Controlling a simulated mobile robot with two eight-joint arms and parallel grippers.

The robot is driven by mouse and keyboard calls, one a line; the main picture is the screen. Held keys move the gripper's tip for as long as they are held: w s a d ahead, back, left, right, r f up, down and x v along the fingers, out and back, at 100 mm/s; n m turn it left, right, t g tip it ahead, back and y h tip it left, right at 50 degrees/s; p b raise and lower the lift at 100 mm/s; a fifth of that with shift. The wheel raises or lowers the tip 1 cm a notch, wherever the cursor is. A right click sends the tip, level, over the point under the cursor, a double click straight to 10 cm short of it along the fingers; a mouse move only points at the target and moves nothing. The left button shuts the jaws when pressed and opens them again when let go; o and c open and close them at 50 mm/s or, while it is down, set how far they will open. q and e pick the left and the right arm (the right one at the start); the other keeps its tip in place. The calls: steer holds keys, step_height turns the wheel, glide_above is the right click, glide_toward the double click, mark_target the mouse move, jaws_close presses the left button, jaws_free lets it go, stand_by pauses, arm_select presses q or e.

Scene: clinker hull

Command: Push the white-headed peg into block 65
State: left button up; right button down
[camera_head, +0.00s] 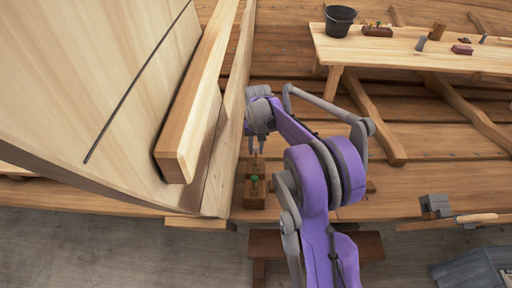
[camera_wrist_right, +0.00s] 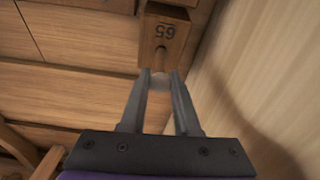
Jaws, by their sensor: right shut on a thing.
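Block 65 (camera_wrist_right: 166,32) is a brown wooden block at the top of the right wrist view, its number upside down there. My right gripper (camera_wrist_right: 160,80) is shut on the white-headed peg (camera_wrist_right: 160,78), just below the block in that view. The peg's brown shaft (camera_wrist_right: 160,58) runs from the fingertips to the block's face; I cannot tell how deep it sits. In the head view my right gripper (camera_head: 257,151) points down beside the hull planks, and the peg there is too small to make out. My left gripper is not in view.
A wooden block with a green-headed peg (camera_head: 255,182) stands just in front of my right gripper. The pale hull (camera_head: 90,90) rises close on the left. A bench (camera_head: 420,52) with a black bucket (camera_head: 339,21) and tools stands at the back right.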

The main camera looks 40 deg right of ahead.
steer(key=shift+s+a+f+b, duration=0.15)
steer(key=shift+f+b, duration=0.15)
steer(key=shift+f, duration=0.15)
steer(key=shift+s+a+f+b, duration=0.1)
steer(key=shift+f+b, duration=0.2)
steer(key=shift+f, duration=0.1)
stand_by(0.4)
steer(key=c, duration=0.6)
jaws_free()
steer(key=shift+d, duration=0.1)
steer(key=shift+o, duration=0.2)
step_height(320, 180, up, 8)
steer(key=w+d+p, duration=0.1)
steer(key=p, duration=0.4)
steer(key=shift+w+d, duration=0.2)
steer(key=shift+w, duration=0.2)
steer(key=shift+f, duration=0.1)
